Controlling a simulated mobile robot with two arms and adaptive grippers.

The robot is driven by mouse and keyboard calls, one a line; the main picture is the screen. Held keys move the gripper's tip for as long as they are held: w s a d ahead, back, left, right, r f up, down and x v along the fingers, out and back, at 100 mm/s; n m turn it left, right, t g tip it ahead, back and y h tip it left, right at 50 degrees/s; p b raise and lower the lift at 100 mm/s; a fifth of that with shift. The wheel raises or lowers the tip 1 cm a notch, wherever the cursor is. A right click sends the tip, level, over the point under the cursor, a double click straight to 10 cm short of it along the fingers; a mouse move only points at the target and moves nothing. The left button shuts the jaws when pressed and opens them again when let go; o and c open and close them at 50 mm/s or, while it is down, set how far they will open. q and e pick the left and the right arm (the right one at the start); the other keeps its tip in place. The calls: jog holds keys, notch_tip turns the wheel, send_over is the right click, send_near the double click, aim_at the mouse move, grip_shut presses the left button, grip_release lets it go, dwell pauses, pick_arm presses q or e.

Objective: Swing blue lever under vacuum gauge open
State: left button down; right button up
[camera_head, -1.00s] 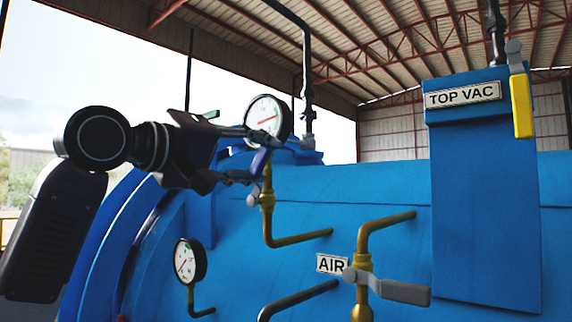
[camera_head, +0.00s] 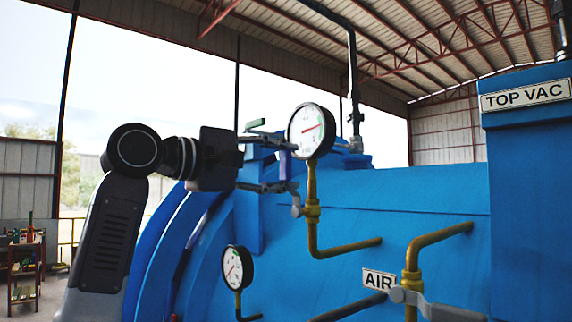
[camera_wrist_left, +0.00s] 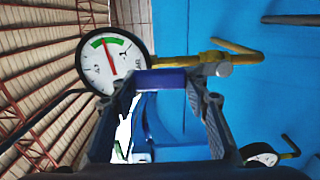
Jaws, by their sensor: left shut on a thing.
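The vacuum gauge (camera_head: 312,131) is round and white-faced, on a brass pipe above the tank. It also shows in the wrist view (camera_wrist_left: 114,62). The blue lever (camera_head: 284,166) looks purplish-blue and stands roughly upright below and left of the gauge, beside the brass pipe. In the wrist view the lever (camera_wrist_left: 160,80) spans between the fingertips. My left gripper (camera_head: 287,165) comes in from the left, one finger above the other, and is shut on the lever. The gripper also shows in the wrist view (camera_wrist_left: 166,86). My right gripper is not in view.
A smaller gauge (camera_head: 238,268) sits lower on the blue tank (camera_head: 400,205). A grey-handled valve (camera_head: 440,309) and an AIR label (camera_head: 379,279) are at the lower right. A blue column with a TOP VAC label (camera_head: 525,95) stands at the right. A shelf (camera_head: 24,262) is far left.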

pick_arm(q)
jog(key=shift+a+r, duration=0.1)
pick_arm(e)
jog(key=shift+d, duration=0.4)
pick_arm(q)
jog(key=c, duration=1.4)
grip_release()
jog(key=shift+w, duration=0.1)
jog(key=shift+o, duration=0.2)
jog(key=shift+a, duration=0.1)
jog(key=v, duration=1.2)
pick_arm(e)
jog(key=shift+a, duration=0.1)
